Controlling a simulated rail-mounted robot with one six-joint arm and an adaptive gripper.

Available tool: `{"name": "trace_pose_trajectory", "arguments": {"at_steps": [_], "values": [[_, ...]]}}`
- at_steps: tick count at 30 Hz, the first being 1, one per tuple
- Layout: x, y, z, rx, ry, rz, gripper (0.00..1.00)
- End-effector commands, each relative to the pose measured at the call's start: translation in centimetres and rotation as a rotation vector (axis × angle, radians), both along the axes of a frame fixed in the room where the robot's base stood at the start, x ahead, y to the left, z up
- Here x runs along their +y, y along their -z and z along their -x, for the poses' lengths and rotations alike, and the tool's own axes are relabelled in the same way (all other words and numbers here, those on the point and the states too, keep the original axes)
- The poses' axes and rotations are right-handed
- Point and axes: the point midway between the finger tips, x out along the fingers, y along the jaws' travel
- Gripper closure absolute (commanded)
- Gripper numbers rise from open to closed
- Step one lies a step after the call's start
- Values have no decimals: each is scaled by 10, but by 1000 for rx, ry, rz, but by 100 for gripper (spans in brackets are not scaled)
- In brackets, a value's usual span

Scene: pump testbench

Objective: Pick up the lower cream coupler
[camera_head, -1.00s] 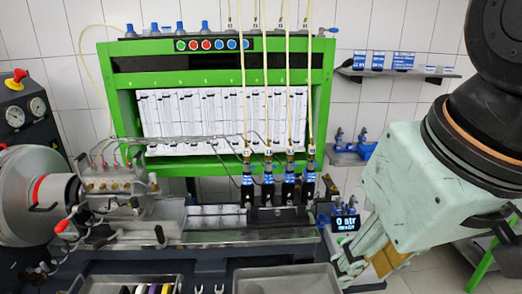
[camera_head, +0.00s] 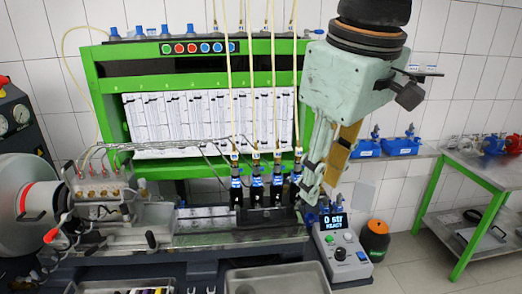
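I cannot single out the lower cream coupler. Cream hoses (camera_head: 251,90) hang down to a row of injectors (camera_head: 257,187), with small pale fittings (camera_head: 234,157) at their lower ends. A shallow tray (camera_head: 84,287) at the bottom left holds small black, yellow, purple and white parts (camera_head: 148,291), cut off by the picture edge. My gripper (camera_head: 318,190) points down, right of the rightmost injector and above the control box; it overlaps the green frame in the picture. Its pale and tan fingers are seen at an angle, and their opening is unclear. No held thing shows.
A control box (camera_head: 342,247) with a lit display stands below my gripper, with an orange and black container (camera_head: 374,238) to its right. An empty-looking grey tray (camera_head: 278,280) lies at the front. A green-legged table (camera_head: 470,178) stands at the right.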

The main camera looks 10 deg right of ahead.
Motion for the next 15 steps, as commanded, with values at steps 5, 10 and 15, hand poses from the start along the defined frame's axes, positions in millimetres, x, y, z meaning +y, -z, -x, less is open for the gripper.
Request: {"name": "trace_pose_trajectory", "arguments": {"at_steps": [5, 10, 15], "values": [[-1, -15, -32, 22, -102, 25, 71], [-3, -25, -62, 44, -200, 47, 71], [-5, -34, -92, 63, -301, 67, 71]]}}
